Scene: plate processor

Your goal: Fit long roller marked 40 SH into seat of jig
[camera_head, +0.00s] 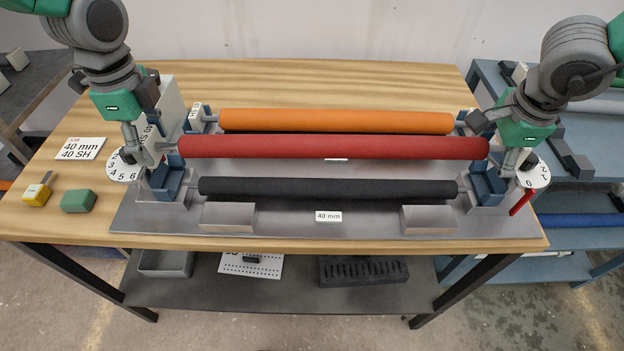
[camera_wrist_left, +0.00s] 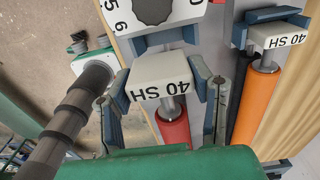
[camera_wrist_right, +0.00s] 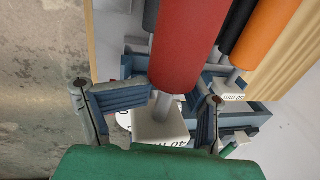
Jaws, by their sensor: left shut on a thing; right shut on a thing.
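The long red roller (camera_head: 330,147) lies level across the jig (camera_head: 340,225), between the orange and black rollers in the head view. Its end block (camera_wrist_left: 158,85), marked 40 SH, is between the fingers of my left gripper (camera_head: 145,152), which is shut on it. My right gripper (camera_head: 511,160) is shut on the roller's other pale end block (camera_wrist_right: 160,128). Blue seats stand near both ends, the left one (camera_head: 163,184) and the right one (camera_head: 488,186). I cannot tell whether the blocks touch the seats; the grippers partly hide them.
An orange roller (camera_head: 335,121), its left block also marked 40 SH (camera_wrist_left: 277,38), lies behind. A black roller (camera_head: 330,189) lies in front. A job card (camera_head: 80,149), yellow tape measure (camera_head: 37,194) and green block (camera_head: 78,201) are at left. A red lever (camera_head: 522,202) is at right.

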